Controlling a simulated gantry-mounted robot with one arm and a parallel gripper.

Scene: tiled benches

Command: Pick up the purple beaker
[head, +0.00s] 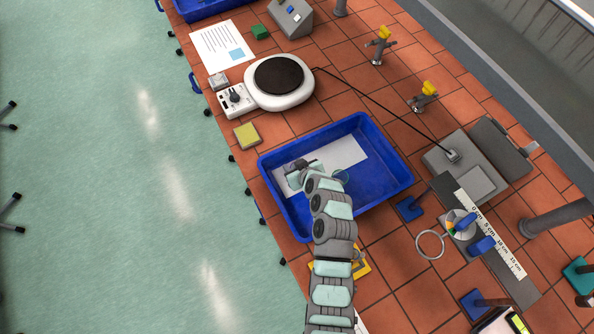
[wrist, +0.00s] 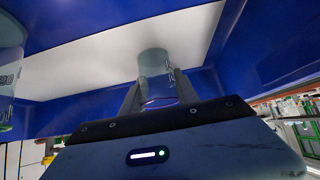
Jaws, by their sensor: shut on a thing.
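In the wrist view my gripper (wrist: 160,95) is shut on a clear, grey-tinted beaker (wrist: 155,62) with printed marks on its side. A thin purplish line shows at its end by the fingers, so it looks like the purple beaker. A second clear beaker (wrist: 8,60) with a greenish end is cut off at the left edge. In the head view my gripper (head: 298,170) is over the left part of the blue tray (head: 375,190). The held beaker is mostly hidden there by my arm.
A white sheet (head: 345,152) lies in the tray. A white hotplate (head: 290,97) and a yellow block (head: 247,135) are behind and left. A ring stand (head: 430,245) and blue-based parts stand right of the tray. Tiled bench (head: 335,108) is clear behind the tray.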

